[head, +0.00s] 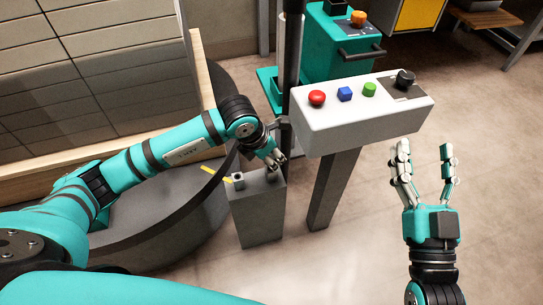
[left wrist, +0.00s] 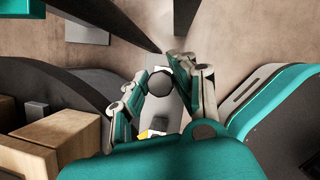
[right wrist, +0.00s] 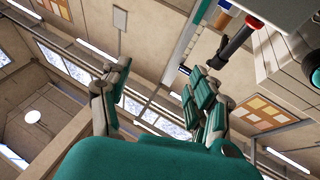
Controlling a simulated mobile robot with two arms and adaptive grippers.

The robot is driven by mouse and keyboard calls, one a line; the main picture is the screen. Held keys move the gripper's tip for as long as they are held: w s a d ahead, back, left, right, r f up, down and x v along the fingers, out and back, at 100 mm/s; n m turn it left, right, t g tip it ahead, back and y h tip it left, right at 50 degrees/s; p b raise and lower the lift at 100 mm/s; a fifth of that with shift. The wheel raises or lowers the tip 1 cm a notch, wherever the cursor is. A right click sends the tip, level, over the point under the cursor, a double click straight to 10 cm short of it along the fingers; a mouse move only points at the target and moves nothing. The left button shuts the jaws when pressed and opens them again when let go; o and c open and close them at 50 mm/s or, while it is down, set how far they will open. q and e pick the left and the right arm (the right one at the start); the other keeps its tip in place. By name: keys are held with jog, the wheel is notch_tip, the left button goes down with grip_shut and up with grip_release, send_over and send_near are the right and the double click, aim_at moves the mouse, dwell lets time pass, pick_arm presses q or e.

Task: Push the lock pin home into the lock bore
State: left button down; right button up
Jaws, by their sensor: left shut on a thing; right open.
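My left gripper (head: 275,160) is over the top of a grey pedestal (head: 260,215), fingers pointing down. In the left wrist view its fingers (left wrist: 158,92) are on both sides of a dark round-topped piece (left wrist: 160,81), which appears to be the lock pin, and are shut on it. In the head view the piece is mostly behind the fingers, at the pedestal's top. The lock bore is hidden, so I cannot tell how deep the pin sits. My right gripper (head: 424,165) is open and empty, fingers up; it also shows in the right wrist view (right wrist: 160,90).
A small grey block (head: 238,180) with a yellow bar (head: 213,173) is at the pedestal's left edge. A white control box (head: 350,120) with coloured buttons stands close right, beside a dark post (head: 291,55). Floor at right is clear.

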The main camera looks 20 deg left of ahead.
aim_at(272, 157)
pick_arm(q)
jog(key=shift+r+p, duration=0.45)
jog(key=shift+r, duration=0.55)
jog(key=shift+r+p, duration=0.35)
jog(key=shift+p, duration=0.1)
jog(key=shift+r+p, duration=0.4)
jog(key=shift+r, duration=0.15)
pick_arm(e)
notch_tip(272, 157, down, 11)
jog(key=d+g+h, duration=0.1)
jog(key=g+h, duration=0.1)
jog(key=g, duration=0.5)
jog(key=shift+d+f+h, duration=0.2)
jog(key=shift+d+h, duration=0.05)
jog(key=shift+h, duration=0.05)
pick_arm(q)
jog(key=shift+r, duration=0.1)
pick_arm(e)
jog(key=shift+s, duration=0.1)
